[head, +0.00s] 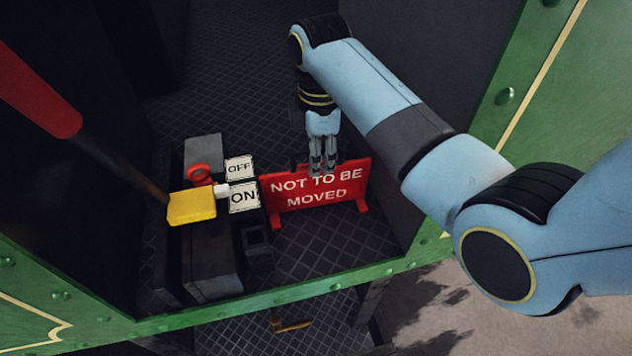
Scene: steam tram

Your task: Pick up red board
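The red board (314,191) reads "NOT TO BE MOVED" in white letters and stands upright on red feet on the dark tread-plate floor. My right gripper (322,166) points down at the board's top edge, near its middle. Its fingers look close together and overlap the top edge in the picture. I cannot tell whether the edge is between them or whether they touch it. My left gripper is not in view.
Left of the board is a dark control block (205,262) with an "OFF" label (240,168), an "ON" label (244,197), a yellow piece (192,207) and a red ring (199,173). A red-handled lever (40,95) slants in from upper left. A green riveted edge (290,297) crosses the front.

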